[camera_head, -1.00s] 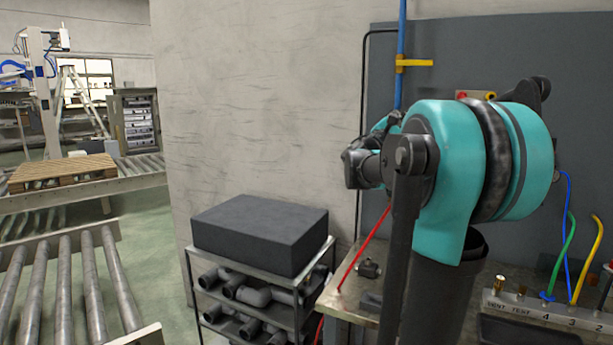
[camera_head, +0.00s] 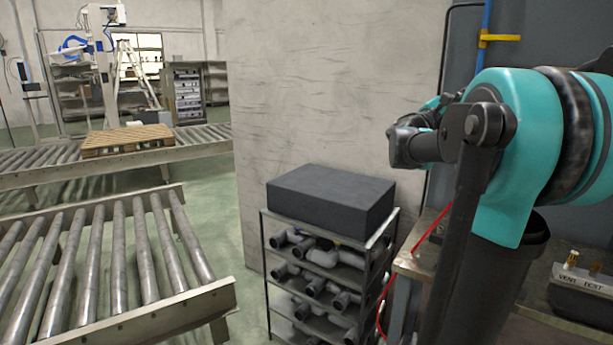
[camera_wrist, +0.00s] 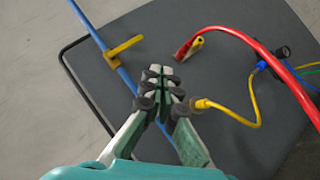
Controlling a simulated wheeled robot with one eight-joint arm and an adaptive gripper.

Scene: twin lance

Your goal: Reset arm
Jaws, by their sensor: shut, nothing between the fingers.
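My gripper (camera_wrist: 160,85) shows in the wrist view with its fingertips together and nothing between them. It hangs in front of a dark grey panel (camera_wrist: 215,75), apart from the hoses there. My teal and black arm is folded at the right of the head view. The fingertips are not clearly visible in the head view.
A blue pipe with a yellow lever (camera_wrist: 125,47) runs close by my gripper. Red and yellow hoses (camera_wrist: 262,52) curve at its right. A shelf rack with a dark block (camera_head: 330,195) stands left of my arm. Roller conveyors (camera_head: 110,265) lie further left.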

